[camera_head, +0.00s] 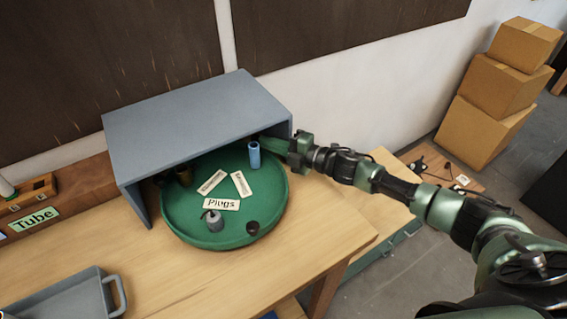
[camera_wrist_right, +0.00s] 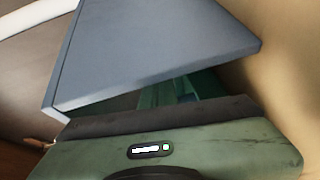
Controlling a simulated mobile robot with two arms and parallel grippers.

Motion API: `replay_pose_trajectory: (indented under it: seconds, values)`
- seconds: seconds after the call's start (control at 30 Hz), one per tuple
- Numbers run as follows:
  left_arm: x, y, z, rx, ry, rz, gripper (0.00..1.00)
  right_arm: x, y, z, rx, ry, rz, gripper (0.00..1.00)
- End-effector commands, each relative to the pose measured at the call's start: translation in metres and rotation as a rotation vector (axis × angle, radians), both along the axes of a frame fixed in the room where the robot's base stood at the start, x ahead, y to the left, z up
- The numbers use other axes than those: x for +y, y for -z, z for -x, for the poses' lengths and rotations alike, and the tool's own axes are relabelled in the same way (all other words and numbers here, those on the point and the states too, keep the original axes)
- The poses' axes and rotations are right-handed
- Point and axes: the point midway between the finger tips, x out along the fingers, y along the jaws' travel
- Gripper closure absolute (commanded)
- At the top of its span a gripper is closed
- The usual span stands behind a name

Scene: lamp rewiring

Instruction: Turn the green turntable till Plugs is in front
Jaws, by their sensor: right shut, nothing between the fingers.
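The green turntable (camera_head: 180,222) is a round rimmed tray on the wooden table, its back part under a grey-blue cover (camera_head: 195,110). The Plugs label (camera_head: 221,204) lies toward the front of the tray, with a grey plug (camera_head: 214,222) and a dark round piece (camera_head: 252,228) near it. Two more labels lie behind it, too small to read. A blue cylinder (camera_head: 254,155) stands near the right rim. My right gripper (camera_head: 277,148) is shut and empty at the tray's right back edge, partly under the cover; contact with the rim cannot be told. My left gripper is out of view.
A grey tray (camera_head: 60,300) is at the front left of the table. A wooden box with a Tube label (camera_head: 33,219) is at the left. The table front (camera_head: 310,230) is clear. Cardboard boxes (camera_head: 497,87) are stacked at the back right.

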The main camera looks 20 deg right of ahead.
Motion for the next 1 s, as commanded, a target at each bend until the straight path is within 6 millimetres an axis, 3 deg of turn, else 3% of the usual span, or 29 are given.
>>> replay_pose_trajectory:
  seconds: [1.0]
  values:
    - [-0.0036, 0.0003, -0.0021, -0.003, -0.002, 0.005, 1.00, 0.0021, -0.0019, -0.0064, 0.000, -0.001, 0.001, 1.00]
